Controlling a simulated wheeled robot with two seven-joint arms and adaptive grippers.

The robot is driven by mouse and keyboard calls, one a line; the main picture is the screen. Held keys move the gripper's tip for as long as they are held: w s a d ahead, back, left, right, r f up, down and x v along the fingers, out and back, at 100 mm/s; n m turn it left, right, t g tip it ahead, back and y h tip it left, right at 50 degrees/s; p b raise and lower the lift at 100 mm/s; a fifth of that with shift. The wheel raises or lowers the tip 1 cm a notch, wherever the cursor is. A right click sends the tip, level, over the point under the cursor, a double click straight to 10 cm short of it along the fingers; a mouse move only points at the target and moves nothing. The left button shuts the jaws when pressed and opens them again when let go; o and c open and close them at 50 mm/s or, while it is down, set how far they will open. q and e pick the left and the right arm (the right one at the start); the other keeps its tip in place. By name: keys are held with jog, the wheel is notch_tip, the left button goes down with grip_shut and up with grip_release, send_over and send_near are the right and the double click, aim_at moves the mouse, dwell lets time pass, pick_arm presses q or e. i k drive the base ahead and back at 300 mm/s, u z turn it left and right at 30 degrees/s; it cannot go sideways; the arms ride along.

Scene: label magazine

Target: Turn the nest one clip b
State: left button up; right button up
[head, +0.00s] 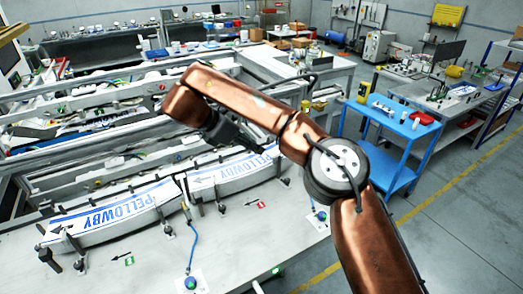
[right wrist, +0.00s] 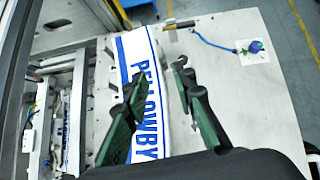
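Two curved nests stand along the bench in the head view, a left one (head: 105,218) and a right one (head: 232,176), each bearing a white label with blue PELLOWBY lettering. Dark clips stand at their ends, such as one at the left nest's outer end (head: 48,258) and one by the right nest (head: 222,203). I cannot tell which is clip b. My right gripper (head: 248,142) is above the right nest. In the right wrist view the gripper (right wrist: 158,80) is open, its fingers over a labelled nest (right wrist: 147,72), with a dark clip (right wrist: 180,63) near the right fingertip. My left gripper is not in view.
A green tag (head: 122,260) and a red tag (head: 262,204) lie in front of the nests. A blue cable (head: 191,250) runs to a blue button (head: 190,283). Rails stand behind the nests. A blue cart (head: 385,128) is at right. The bench front is mostly clear.

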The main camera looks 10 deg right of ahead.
aim_at(217, 183)
jog(key=k, duration=1.5)
